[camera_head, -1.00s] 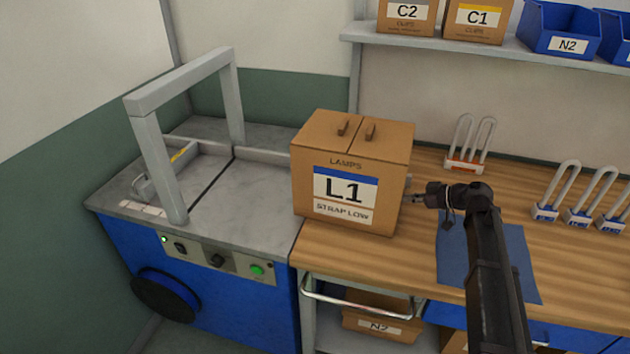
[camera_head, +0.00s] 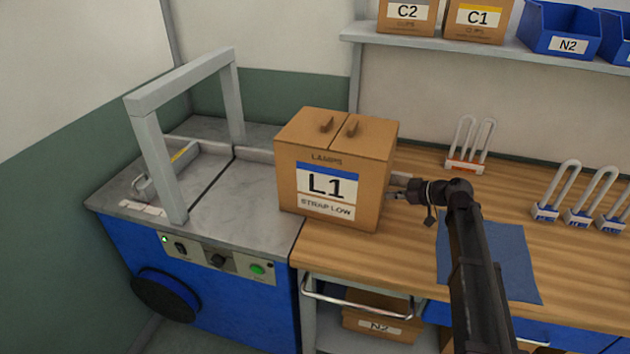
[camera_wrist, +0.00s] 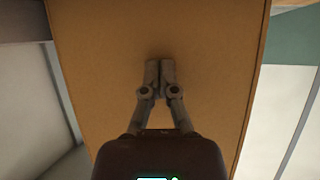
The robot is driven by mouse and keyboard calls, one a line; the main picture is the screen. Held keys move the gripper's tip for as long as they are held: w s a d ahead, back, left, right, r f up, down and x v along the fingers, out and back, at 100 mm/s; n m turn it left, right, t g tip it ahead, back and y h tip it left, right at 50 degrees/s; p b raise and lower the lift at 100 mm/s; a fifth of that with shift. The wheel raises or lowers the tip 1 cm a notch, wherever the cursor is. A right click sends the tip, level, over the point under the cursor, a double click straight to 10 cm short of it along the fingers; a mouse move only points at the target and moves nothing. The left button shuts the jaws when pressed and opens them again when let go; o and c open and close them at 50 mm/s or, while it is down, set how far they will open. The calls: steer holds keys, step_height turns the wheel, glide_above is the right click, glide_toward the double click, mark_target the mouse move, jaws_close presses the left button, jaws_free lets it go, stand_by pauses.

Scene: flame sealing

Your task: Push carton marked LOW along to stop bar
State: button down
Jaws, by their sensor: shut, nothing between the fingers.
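The carton (camera_head: 332,170), labelled L1 and STRAP LOW, stands upright across the seam between the wooden bench and the grey machine top. My gripper (camera_head: 392,187) is shut and empty at the carton's right side. In the wrist view the closed fingertips (camera_wrist: 160,66) are against or very near the carton's plain brown face (camera_wrist: 110,40); exact contact is hard to tell. The grey machine top (camera_head: 235,200) continues left of the carton to a grey arch (camera_head: 160,150). A low bar with a yellow mark (camera_head: 178,157) lies beyond the arch.
A low grey rail (camera_head: 262,155) runs along the back of the machine top. The machine top left of the carton is clear. A blue mat (camera_head: 510,260) lies under my arm.

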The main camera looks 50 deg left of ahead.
steer(key=shift+s+a, duration=1.35)
steer(key=shift+a, duration=1.05)
steer(key=shift+s+a, duration=1.35)
steer(key=shift+a, duration=1.1)
steer(key=shift+s+a, duration=1.35)
steer(key=shift+a, duration=1.05)
steer(key=shift+d, duration=0.15)
steer(key=shift+w+d, duration=0.5)
steer(key=shift+d, duration=0.3)
steer(key=shift+w+d, duration=0.55)
steer(key=shift+d, duration=0.3)
steer(key=shift+w+d, duration=0.5)
steer(key=shift+d, duration=0.3)
